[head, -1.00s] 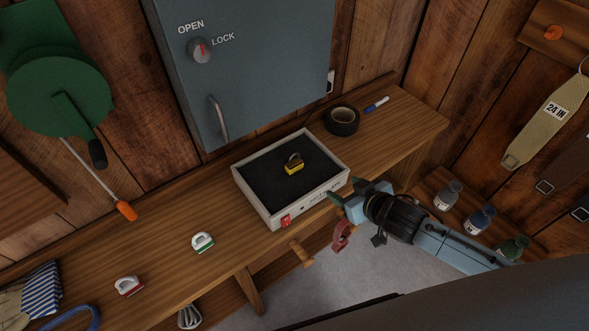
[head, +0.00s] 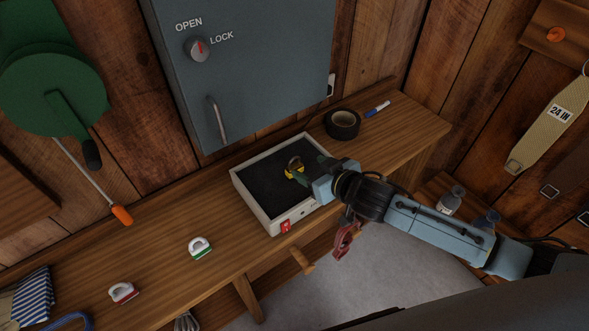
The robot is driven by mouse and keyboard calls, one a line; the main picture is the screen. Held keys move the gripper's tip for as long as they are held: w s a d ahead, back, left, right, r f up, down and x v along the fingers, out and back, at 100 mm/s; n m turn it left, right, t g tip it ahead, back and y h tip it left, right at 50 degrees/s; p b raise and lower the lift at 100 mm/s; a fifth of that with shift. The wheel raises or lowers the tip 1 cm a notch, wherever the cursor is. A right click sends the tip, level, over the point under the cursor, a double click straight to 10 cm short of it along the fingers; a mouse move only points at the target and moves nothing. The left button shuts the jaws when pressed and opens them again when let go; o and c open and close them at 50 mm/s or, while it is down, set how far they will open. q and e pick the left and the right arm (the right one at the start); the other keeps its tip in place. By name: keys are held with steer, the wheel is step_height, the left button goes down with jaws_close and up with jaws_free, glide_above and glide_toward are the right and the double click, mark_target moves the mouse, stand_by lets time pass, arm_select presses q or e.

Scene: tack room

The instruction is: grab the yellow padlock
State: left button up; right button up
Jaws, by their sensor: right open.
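The yellow padlock (head: 291,174) lies on the dark lining of a shallow pale-walled tray (head: 250,208) on the wooden bench, its shackle toward the back. My right gripper (head: 306,173) reaches in over the tray's right side from the right. Its green-tipped fingers are open and right at the padlock, covering part of its right side. I cannot tell whether the fingers touch it. My left gripper is not in view.
A grey cabinet (head: 250,70) with a handle stands behind the tray. A black tape roll (head: 342,124) and a blue marker (head: 377,109) lie to the right.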

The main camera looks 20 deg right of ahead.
mark_target(300, 164)
steer(key=x, duration=0.5)
steer(key=shift+s+a+b, duration=0.1)
steer(key=shift+a+b, duration=0.25)
steer(key=shift+b, duration=0.05)
steer(key=shift+c, duration=0.3)
steer(key=shift+r, duration=0.15)
steer(key=c, duration=1.2)
